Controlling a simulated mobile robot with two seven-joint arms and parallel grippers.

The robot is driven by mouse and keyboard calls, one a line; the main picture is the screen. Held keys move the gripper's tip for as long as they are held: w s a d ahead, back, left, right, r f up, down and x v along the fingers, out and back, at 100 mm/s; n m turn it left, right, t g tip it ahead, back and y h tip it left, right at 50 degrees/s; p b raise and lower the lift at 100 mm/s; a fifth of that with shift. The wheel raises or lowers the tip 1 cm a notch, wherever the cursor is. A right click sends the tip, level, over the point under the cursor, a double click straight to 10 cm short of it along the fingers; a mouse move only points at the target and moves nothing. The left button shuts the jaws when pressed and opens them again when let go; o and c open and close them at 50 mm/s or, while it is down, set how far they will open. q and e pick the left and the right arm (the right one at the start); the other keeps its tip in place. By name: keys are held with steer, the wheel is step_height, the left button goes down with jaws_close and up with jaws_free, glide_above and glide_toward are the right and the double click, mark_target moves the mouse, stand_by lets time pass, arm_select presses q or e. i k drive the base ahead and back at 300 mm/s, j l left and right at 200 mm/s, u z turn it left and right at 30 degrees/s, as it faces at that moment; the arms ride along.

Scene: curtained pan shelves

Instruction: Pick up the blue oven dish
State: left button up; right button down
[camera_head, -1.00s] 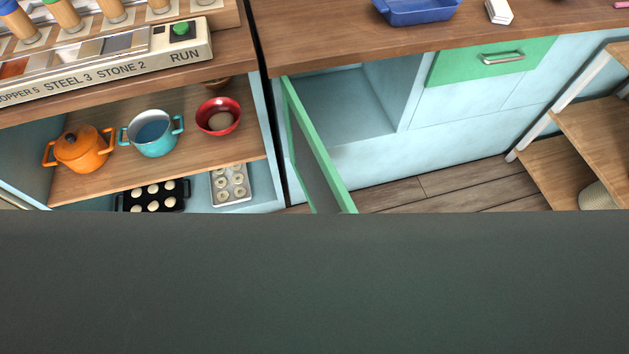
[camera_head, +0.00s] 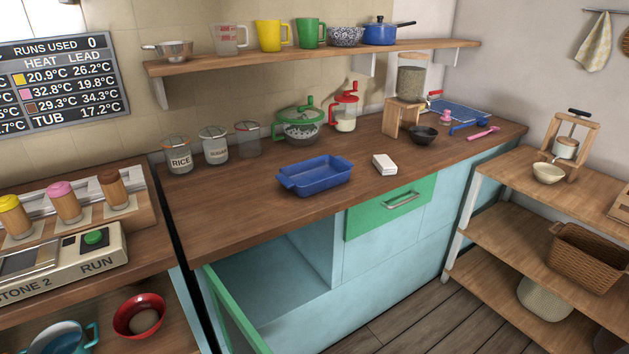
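The blue oven dish (camera_head: 315,177) is a rectangular dish with a handle at each short end. It stands upright on the wooden counter (camera_head: 235,213), near the front edge and above the open cabinet. Its inside looks empty. Neither of my grippers shows in the head view.
A white block (camera_head: 384,164) lies right of the dish. The open green cabinet door (camera_head: 233,312) sticks out below. A dark bowl (camera_head: 423,135) stands further right.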

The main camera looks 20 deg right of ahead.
mark_target(305, 178)
steer(key=k+l+u, duration=0.1)
steer(key=l, duration=0.3)
steer(key=k+l, duration=0.15)
steer(key=l, duration=0.25)
steer(key=l+u, duration=0.35)
steer(key=l, duration=0.55)
steer(key=i+l+u, duration=0.15)
steer(key=l, duration=0.3)
steer(key=l+u, duration=0.15)
steer(key=l, duration=0.3)
steer(key=i+l+u, duration=0.1)
steer(key=l, duration=0.2)
steer(key=i+l, duration=0.2)
steer(key=i+l+u, duration=0.15)
steer(key=l, duration=0.2)
